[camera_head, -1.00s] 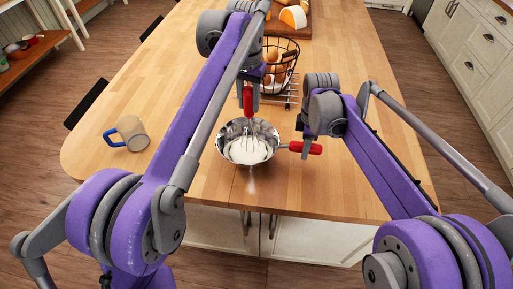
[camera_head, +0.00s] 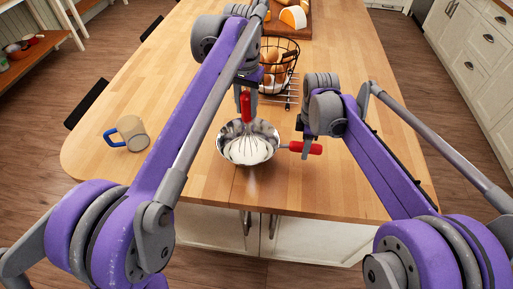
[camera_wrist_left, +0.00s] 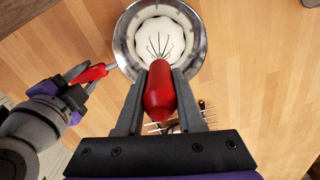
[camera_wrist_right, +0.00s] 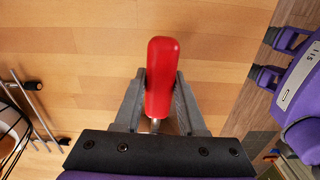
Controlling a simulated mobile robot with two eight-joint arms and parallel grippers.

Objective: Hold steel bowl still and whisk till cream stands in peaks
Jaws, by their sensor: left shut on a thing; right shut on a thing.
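The steel bowl (camera_head: 270,133) stands on the wooden island near its front edge, with white cream (camera_head: 243,153) in it. My left gripper (camera_head: 246,93) is above the bowl, shut on the red handle of the whisk (camera_head: 246,108), whose wires reach down into the bowl. In the left wrist view the whisk wires (camera_wrist_left: 160,46) show over the smooth, rounded cream (camera_wrist_left: 178,28). My right gripper (camera_head: 303,146) is right of the bowl, shut on the bowl's red handle (camera_head: 314,149); the right wrist view shows this handle (camera_wrist_right: 161,75) between the fingers.
A black wire basket (camera_head: 292,60) with eggs and a metal rack (camera_head: 287,98) are behind the bowl. A board (camera_head: 268,25) with food lies further back. The wood around the mug is clear.

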